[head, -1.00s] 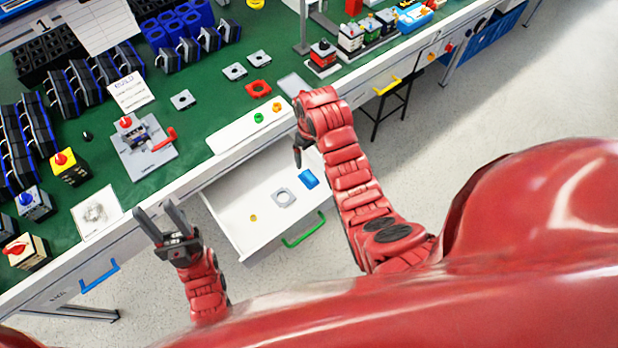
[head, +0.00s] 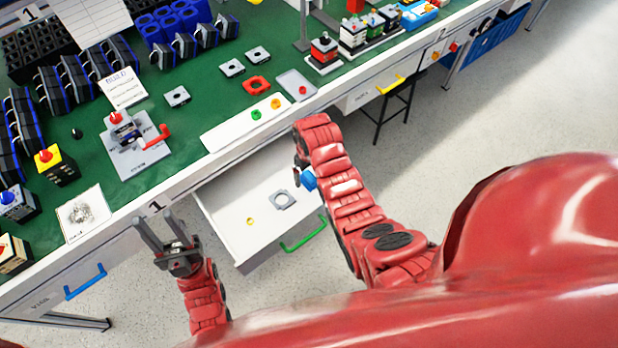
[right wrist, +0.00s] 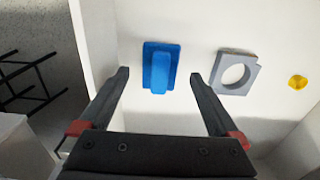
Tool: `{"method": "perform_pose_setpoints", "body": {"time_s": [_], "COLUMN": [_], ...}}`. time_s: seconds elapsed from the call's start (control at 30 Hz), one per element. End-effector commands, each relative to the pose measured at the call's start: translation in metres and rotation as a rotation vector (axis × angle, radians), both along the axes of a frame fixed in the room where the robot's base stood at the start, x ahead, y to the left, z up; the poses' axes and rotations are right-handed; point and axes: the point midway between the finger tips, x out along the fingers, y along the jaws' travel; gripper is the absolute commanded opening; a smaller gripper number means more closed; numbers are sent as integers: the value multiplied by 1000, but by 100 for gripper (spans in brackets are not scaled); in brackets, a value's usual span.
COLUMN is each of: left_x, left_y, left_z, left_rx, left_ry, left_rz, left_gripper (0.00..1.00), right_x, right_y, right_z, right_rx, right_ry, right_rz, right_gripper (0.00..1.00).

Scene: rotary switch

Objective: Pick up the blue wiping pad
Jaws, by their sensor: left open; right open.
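The blue wiping pad (head: 309,180) lies in the open white drawer (head: 239,235), partly hidden by my right arm in the head view. In the right wrist view the pad (right wrist: 161,68) shows whole, a flat blue base with a raised grip along its middle. My right gripper (right wrist: 158,76) is open, with one finger on each side of the pad's lower part in that view. I cannot tell how far above the pad the fingertips are. My left gripper (head: 158,228) is open and empty, in front of the workbench and left of the drawer.
A grey square part with a round hole (right wrist: 234,73) and a small yellow part (right wrist: 298,82) lie in the drawer beside the pad. The drawer's side wall (right wrist: 95,40) is close to one finger. The green benchtop (head: 190,120) carries many parts.

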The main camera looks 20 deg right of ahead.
Motion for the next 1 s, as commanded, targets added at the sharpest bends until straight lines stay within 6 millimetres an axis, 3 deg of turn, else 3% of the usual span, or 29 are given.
{"method": "perform_pose_setpoints", "body": {"time_s": [0.2, 0.5, 1.0], "left_x": [0, 0, 0], "left_y": [0, 0, 0], "left_z": [4, 4, 4], "left_rx": [0, 0, 0], "left_ry": [0, 0, 0], "left_rz": [0, 0, 0], "left_gripper": [45, 45, 45], "right_x": [-1, 0, 0], "right_y": [0, 0, 0], "right_z": [-18, -20, -20], "right_rx": [0, 0, 0], "right_ry": [3, 0, 0], "right_rz": [0, 0, -1], "right_gripper": [98, 96, 8]}}
